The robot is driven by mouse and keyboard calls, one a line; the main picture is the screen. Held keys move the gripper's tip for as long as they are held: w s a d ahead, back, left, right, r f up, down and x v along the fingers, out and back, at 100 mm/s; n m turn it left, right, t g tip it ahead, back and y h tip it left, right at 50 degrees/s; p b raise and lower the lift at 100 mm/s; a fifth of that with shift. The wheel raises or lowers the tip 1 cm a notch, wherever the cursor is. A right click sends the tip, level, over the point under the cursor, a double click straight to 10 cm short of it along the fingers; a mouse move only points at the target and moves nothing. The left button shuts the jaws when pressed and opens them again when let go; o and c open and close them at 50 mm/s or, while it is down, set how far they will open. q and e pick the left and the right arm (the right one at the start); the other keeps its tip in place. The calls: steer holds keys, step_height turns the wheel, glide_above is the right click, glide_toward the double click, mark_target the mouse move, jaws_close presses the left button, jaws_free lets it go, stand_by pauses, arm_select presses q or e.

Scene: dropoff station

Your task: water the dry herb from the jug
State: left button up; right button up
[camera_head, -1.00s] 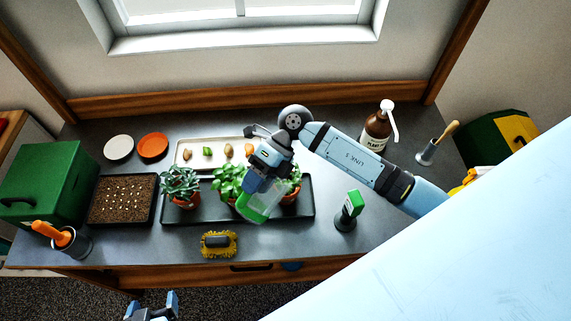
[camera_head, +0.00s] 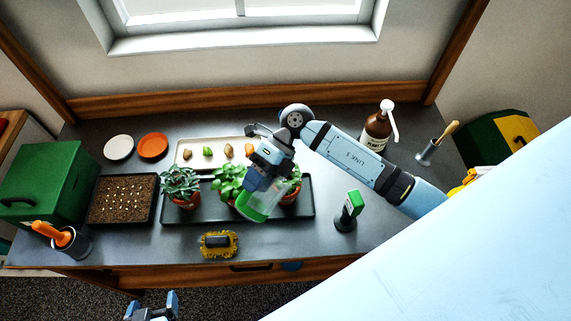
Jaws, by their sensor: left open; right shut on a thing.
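Several potted plants stand in a row on a long dark tray (camera_head: 215,216). A grey-green plant (camera_head: 180,183) is at the left, a bright green herb (camera_head: 230,181) in the middle, and another plant (camera_head: 292,184) at the right, partly hidden by my gripper. I cannot tell which soil is dry. No water stream can be made out. My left gripper (camera_head: 152,306) is open and empty at the bottom edge, in front of the bench.
A cream tray with several seeds or leaves (camera_head: 182,161) lies behind the plants. A seed tray (camera_head: 122,199) is left, a brown pump bottle (camera_head: 377,129) back right.

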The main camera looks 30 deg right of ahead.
mark_target(243, 210)
steer(key=a+h, duration=0.1)
steer(key=a+f+t+h, duration=0.1)
steer(key=h, duration=0.1)
steer(key=shift+s+a+f, duration=0.1)
steer(key=shift+s+a, duration=0.05)
steer(key=shift+s, duration=0.25)
steer(key=shift+s+a+f+t+h, duration=0.25)
steer(key=shift+a+f+t+h, duration=0.15)
steer(key=shift+a+f+h, duration=0.45)
steer(key=shift+f, duration=0.1)
stand_by(0.9)
steer(key=shift+s+a+f+h, duration=0.1)
steer(key=shift+a+f+h, duration=0.1)
steer(key=shift+h, duration=0.15)
steer(key=s+a+f+t+h, duration=0.1)
steer(key=a+f+t+h, duration=0.1)
steer(key=a+f+h, duration=0.2)
steer(key=shift+s+a+f+h+b, duration=0.35)
steer(key=shift+f+h, duration=0.55)
steer(key=shift+f, duration=0.4)
stand_by(0.4)
